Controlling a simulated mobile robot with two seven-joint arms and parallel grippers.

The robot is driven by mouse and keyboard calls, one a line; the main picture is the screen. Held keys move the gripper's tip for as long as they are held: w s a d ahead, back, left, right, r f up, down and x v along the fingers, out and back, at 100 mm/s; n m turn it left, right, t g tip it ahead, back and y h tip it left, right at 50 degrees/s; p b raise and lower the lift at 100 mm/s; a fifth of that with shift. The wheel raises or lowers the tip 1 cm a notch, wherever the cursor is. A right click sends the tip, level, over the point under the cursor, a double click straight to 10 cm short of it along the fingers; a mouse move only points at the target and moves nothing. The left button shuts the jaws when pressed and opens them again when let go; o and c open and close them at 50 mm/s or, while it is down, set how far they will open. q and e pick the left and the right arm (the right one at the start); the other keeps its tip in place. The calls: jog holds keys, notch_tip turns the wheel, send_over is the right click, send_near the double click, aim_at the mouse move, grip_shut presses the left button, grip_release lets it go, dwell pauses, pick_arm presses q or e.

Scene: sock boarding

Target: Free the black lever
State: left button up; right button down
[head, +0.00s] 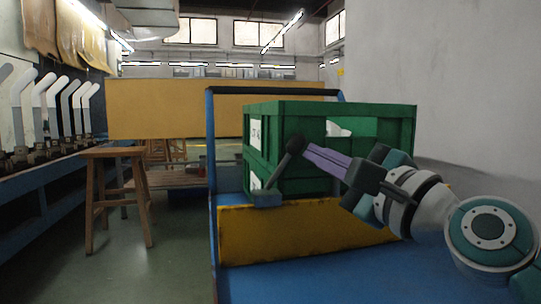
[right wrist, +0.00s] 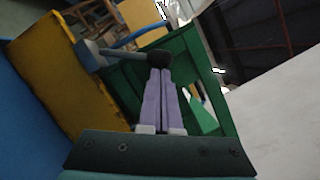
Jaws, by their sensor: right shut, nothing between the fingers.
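The black lever (head: 277,170) stands tilted on a blue-grey base at the front of the cart, its round dark knob at the top. In the right wrist view the lever's knob (right wrist: 158,58) is just beyond my fingertips, and its shaft runs left to the base. My right gripper (head: 307,149) has its two purple fingers together, with nothing between them. Its tips are at the knob; I cannot tell whether they touch it. The right gripper also shows in the right wrist view (right wrist: 160,72). My left gripper is not in view.
Green crates (head: 342,110) are stacked on the blue cart (head: 240,284) behind a yellow board (head: 300,232). A wooden stool (head: 113,152) stands left, near a row of white sock boards (head: 53,105). A grey wall (head: 470,90) is at right.

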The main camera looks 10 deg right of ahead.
jog(key=shift+a+r+n+p, duration=0.15)
jog(key=shift+r+n+p, duration=0.1)
jog(key=shift+n+p, duration=0.25)
